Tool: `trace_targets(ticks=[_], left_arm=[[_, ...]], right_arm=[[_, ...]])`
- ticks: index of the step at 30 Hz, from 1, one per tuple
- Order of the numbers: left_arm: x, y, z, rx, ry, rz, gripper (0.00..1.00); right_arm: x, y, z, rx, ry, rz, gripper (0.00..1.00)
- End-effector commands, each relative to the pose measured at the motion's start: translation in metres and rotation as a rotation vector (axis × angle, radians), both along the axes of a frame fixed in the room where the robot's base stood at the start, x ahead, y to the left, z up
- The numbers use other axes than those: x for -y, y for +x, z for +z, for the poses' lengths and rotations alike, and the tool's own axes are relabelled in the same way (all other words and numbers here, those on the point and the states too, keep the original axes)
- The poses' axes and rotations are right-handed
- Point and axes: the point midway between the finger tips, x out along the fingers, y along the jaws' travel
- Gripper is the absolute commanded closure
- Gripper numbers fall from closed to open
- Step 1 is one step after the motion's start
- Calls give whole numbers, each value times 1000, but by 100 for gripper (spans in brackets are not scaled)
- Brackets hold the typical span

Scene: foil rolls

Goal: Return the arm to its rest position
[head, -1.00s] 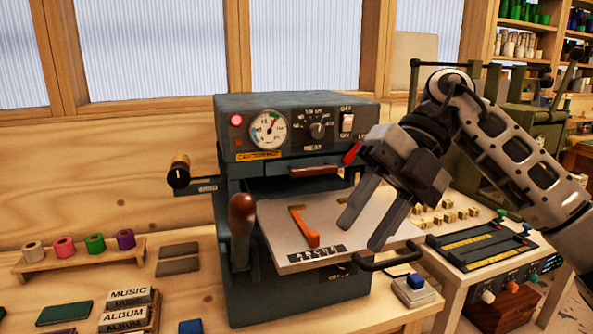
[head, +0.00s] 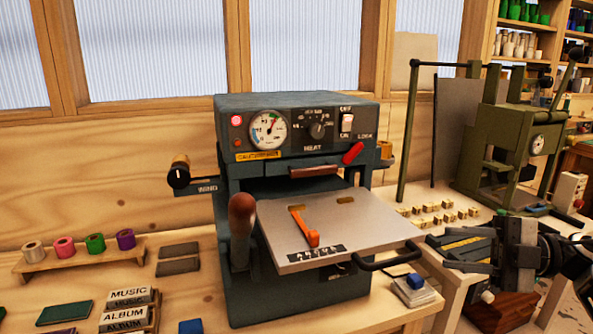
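My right gripper (head: 452,250) is low at the right edge of the head view, turned to point left. Its two fingers are apart with nothing seen between them. It shows in front of the dark device with yellow strips (head: 462,244), covering most of it; I cannot tell whether they touch. My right arm comes in from the lower right edge. My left gripper is not in view.
The dark heat press (head: 300,190) stands in the middle, its pale plate (head: 370,232) pulled out and bearing an orange piece (head: 305,230). Foil rolls (head: 95,242) sit on a rack at left. A green press (head: 500,150) stands back right. Space above the plate is clear.

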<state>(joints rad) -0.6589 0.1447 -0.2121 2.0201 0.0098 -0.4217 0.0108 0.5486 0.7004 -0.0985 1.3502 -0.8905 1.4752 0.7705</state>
Motion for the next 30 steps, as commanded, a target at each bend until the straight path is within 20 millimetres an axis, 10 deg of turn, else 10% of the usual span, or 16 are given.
trace_targets(ticks=[5, 13, 25, 30], left_arm=[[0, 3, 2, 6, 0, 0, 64], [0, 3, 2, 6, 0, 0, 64], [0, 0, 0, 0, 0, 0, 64], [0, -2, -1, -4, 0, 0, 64]], right_arm=[[23, 50, 47, 123, 224, -299, 64], [139, 131, 82, 114, 526, -1029, 64], [247, 150, -8, -329, 454, -1688, 64], [202, 140, -73, -433, 392, -1641, 64]])
